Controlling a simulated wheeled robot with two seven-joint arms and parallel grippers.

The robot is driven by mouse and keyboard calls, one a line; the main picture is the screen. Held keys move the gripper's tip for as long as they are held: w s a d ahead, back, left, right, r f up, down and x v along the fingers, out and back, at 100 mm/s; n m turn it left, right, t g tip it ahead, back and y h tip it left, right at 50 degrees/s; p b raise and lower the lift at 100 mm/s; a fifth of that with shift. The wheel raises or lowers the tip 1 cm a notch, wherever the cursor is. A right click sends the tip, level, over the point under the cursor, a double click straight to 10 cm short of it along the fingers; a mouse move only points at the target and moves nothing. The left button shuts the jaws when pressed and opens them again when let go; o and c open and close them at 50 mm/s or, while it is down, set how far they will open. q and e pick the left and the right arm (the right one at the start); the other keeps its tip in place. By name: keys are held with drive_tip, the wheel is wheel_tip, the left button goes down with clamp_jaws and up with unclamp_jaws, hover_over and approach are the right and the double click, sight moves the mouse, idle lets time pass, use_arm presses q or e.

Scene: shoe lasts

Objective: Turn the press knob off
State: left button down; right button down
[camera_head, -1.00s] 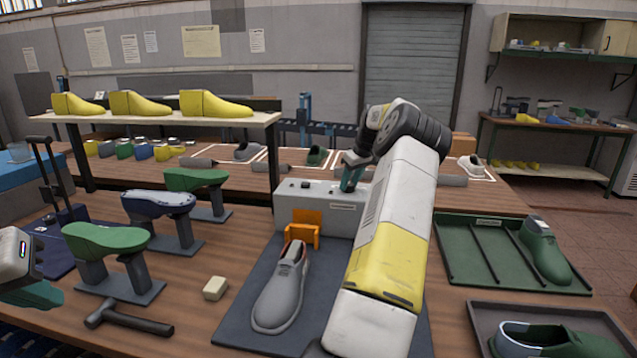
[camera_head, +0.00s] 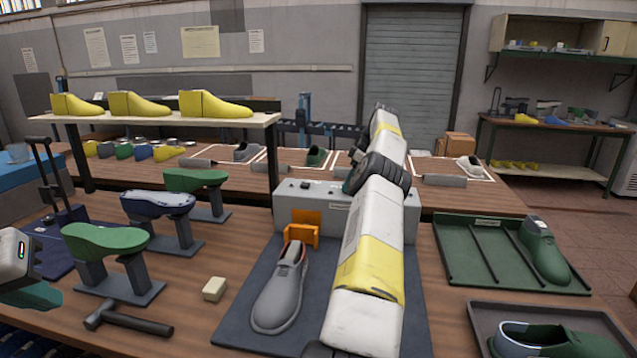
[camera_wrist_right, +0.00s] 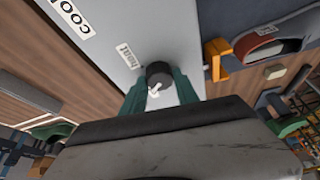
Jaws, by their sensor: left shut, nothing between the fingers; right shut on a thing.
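The press (camera_head: 420,222) is a pale grey box behind the mat. In the right wrist view its face (camera_wrist_right: 120,22) carries a dark round knob (camera_wrist_right: 158,70) with a white pointer mark, beside a label that seems to read "heat". My right gripper (camera_wrist_right: 157,88) has teal fingers on both sides of the knob and is shut on it. In the head view my right arm hides the knob and nearly all of that gripper. My left gripper (camera_head: 38,296) is shut and empty at the far left edge, away from the press.
A grey shoe (camera_head: 278,290) lies on the dark mat (camera_head: 232,318) before an orange part (camera_head: 301,234). A cream block (camera_head: 214,289), a hammer (camera_head: 130,322) and shoe stands are to the left.

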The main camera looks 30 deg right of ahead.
drive_tip(key=shift+d, duration=0.1)
idle(0.5)
drive_tip(key=c, duration=0.9)
unclamp_jaws()
